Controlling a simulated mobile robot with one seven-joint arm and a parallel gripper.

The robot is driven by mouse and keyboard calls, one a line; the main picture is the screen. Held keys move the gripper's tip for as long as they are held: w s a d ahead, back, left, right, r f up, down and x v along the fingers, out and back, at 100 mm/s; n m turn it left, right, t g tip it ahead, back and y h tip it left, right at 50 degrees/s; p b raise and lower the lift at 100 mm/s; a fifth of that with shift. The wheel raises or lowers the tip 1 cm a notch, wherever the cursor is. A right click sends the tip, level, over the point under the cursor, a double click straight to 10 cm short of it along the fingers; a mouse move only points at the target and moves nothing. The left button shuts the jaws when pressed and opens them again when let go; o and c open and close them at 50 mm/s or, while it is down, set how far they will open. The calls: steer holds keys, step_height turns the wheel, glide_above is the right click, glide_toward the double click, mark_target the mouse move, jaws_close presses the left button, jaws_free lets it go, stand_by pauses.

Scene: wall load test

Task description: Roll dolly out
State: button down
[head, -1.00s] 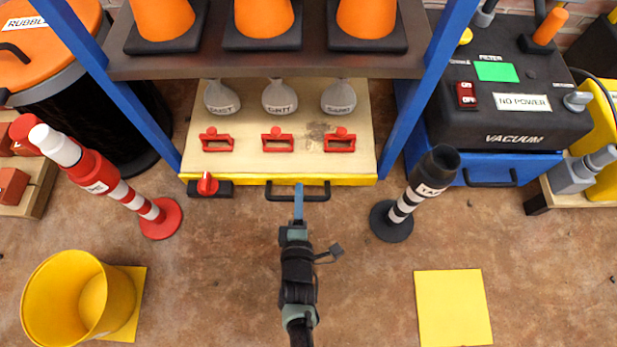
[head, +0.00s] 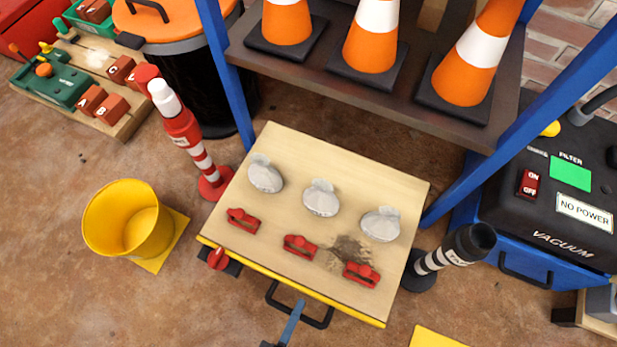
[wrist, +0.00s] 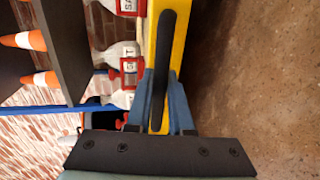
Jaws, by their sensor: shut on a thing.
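The dolly (head: 335,165) is a pale wooden platform with a yellow front edge, standing mostly out in front of the shelf rack. Three grey sacks stand on it: left (head: 265,175), middle (head: 320,200) and right (head: 380,224). Red clamps lie in front of them, and a dark stain lies near the right clamp. A red knob (head: 217,258) sits at its front left corner. My gripper (head: 290,325) is at the black front handle (head: 318,321). In the wrist view, my blue fingers (wrist: 162,103) are shut around the handle (wrist: 165,50).
A red-white post (head: 190,140) stands close by the dolly's left edge, a black-white post (head: 450,255) by its right edge; contact is unclear. The blue-legged shelf (head: 390,95) with orange cones stands behind. A yellow bucket (head: 125,220) is at left.

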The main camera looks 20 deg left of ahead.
steer(key=shift+f+b+v, duration=0.1)
steer(key=shift+f+v, duration=0.1)
steer(key=shift+v, duration=0.8)
steer(key=shift+f+b+v, duration=0.1)
steer(key=shift+f+v, duration=0.1)
steer(key=shift+v, duration=0.75)
steer(key=shift+f+b+v, duration=0.1)
steer(key=shift+f+v, duration=0.1)
steer(key=shift+v, duration=0.8)
steer(key=shift+s, duration=0.1)
steer(key=c, duration=0.8)
jaws_free()
steer(key=shift+c, duration=0.2)
steer(key=p+v, duration=0.1)
steer(key=v, duration=1.2)
